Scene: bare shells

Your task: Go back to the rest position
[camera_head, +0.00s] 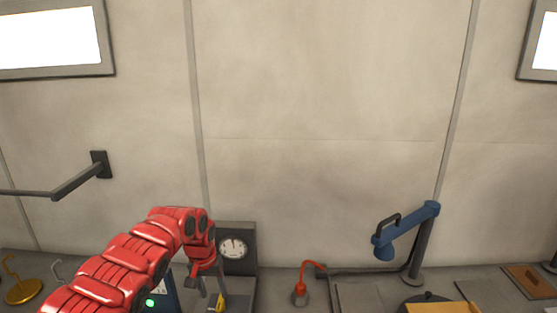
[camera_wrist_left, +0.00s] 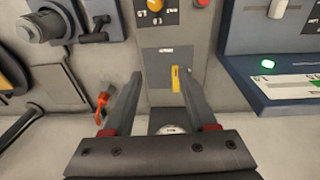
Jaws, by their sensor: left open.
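My left arm comes in from the lower left in the head view, red and segmented, and bends down at its wrist. My left gripper (camera_head: 207,292) points down in front of a grey panel box with a round dial (camera_head: 233,248). In the left wrist view my left gripper (camera_wrist_left: 159,75) has its two dark fingers wide apart with nothing held. A yellow lever (camera_wrist_left: 175,79) on the grey panel shows between the fingers; I cannot tell whether they touch it. My right gripper is not in view.
A blue box with a green light (camera_wrist_left: 268,64) stands beside the panel. A blue lamp-like arm (camera_head: 410,232) on a post and an orange-red hooked piece (camera_head: 300,291) stand to the right. A dark wall bracket (camera_head: 75,180) sticks out at left.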

